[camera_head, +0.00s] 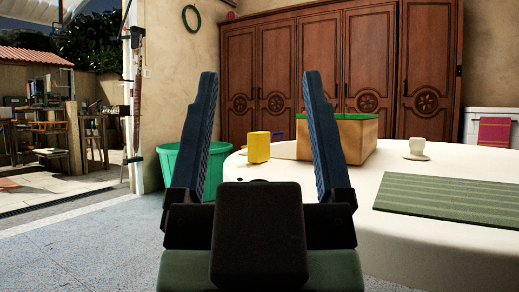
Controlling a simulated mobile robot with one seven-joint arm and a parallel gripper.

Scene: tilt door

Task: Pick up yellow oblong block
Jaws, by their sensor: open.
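A yellow oblong block (258,147) stands upright on the left part of the white round table (440,185). It shows between the two fingers of my gripper (260,85), farther off than they are. My gripper is open, with its blue ridged fingers spread wide and nothing between them. It points forward towards the table, and nothing touches the block.
On the table, right of the block, are a tan box (358,138) with a green top, partly behind the right finger, a white cup (417,146) and a green striped mat (450,195). A green bin (180,165) stands left of the table. Wooden wardrobes (375,60) line the back wall.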

